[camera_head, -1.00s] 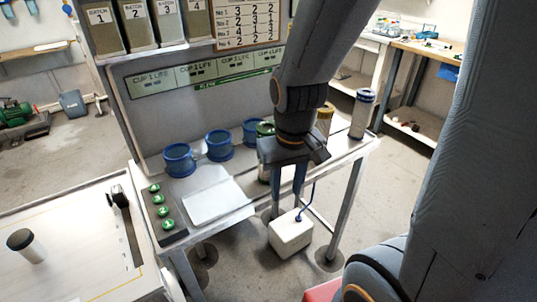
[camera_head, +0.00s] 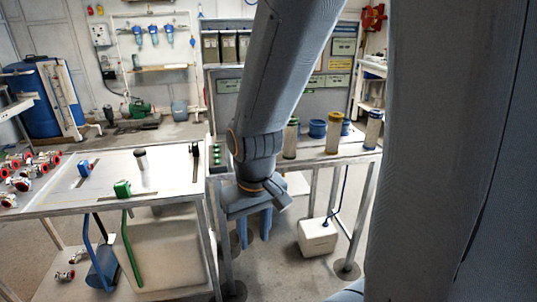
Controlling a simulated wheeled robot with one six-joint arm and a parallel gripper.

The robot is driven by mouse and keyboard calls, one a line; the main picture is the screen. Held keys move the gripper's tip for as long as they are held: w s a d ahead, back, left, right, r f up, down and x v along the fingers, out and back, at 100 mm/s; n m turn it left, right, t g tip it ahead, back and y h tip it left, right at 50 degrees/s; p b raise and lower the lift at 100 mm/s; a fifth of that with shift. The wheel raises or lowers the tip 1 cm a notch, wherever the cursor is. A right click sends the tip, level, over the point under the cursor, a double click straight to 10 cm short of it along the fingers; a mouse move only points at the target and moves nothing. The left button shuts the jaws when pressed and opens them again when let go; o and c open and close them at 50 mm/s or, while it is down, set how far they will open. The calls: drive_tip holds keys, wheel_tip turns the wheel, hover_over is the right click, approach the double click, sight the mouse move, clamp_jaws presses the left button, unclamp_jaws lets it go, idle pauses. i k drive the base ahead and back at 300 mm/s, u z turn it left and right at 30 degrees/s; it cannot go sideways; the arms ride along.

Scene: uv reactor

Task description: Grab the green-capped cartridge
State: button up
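The green-capped cartridge (camera_head: 290,141) stands upright on the bench to the right of my arm, a pale cylinder with a dark green top. A yellow-capped cartridge (camera_head: 333,135) and a blue-capped cartridge (camera_head: 373,129) stand to its right. My gripper (camera_head: 254,230) points down at the lower left of the cartridges, on the near side of the bench as seen here. Its two fingers are apart with nothing visible between them. My arm hides part of the bench left of the green-capped cartridge.
The bench (camera_head: 300,167) carries blue ring holders (camera_head: 317,128) behind the cartridges and green buttons (camera_head: 216,155) at its left end. A white box (camera_head: 318,237) with a blue tube is below. A worktable (camera_head: 110,180) at left holds a dark-capped cylinder (camera_head: 141,159) and valves.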

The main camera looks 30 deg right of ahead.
sight(290, 132)
drive_tip(key=z, duration=1)
drive_tip(key=i, duration=1.4)
drive_tip(key=u, duration=1.75)
drive_tip(key=k, duration=0.15)
drive_tip(key=z, duration=0.7)
